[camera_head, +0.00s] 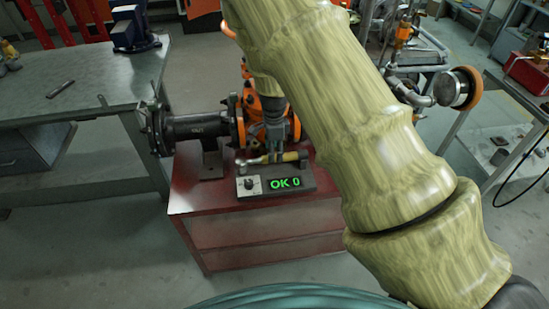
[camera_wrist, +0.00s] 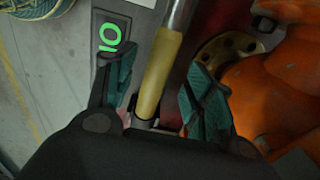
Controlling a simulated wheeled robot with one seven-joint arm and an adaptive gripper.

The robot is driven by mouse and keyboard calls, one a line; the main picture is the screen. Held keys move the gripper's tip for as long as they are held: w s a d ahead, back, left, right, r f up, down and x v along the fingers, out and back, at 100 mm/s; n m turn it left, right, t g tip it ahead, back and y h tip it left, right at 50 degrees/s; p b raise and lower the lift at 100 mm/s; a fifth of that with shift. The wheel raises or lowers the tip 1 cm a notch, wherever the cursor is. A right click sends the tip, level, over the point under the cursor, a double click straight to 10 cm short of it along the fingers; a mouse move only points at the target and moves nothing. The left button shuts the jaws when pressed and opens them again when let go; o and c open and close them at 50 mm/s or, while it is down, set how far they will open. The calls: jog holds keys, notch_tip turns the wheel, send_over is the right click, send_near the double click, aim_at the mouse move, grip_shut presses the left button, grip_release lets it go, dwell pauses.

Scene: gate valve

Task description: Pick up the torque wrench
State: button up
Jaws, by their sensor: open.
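The torque wrench (camera_head: 252,160) lies across the top of a grey tester box with a green "OK 0" display (camera_head: 285,183). Its yellow handle points right and its metal head left in the head view. My gripper (camera_head: 274,153) points down over the handle. In the wrist view, my gripper (camera_wrist: 161,65) is open, with one teal finger on each side of the yellow handle (camera_wrist: 158,75). Gaps show between the handle and both fingers. The wrench's head end is out of the wrist view.
The tester stands on a red bench (camera_head: 240,220). Close behind are an orange valve body (camera_head: 240,115) and a dark flanged pipe (camera_head: 195,127). The orange body also crowds the right of the wrist view (camera_wrist: 285,85). A steel table (camera_head: 85,80) stands at left.

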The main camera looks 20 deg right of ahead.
jog(key=shift+d+f+p, duration=0.1)
jog(key=shift+f+p, duration=0.35)
jog(key=shift+f, duration=1.7)
grip_shut()
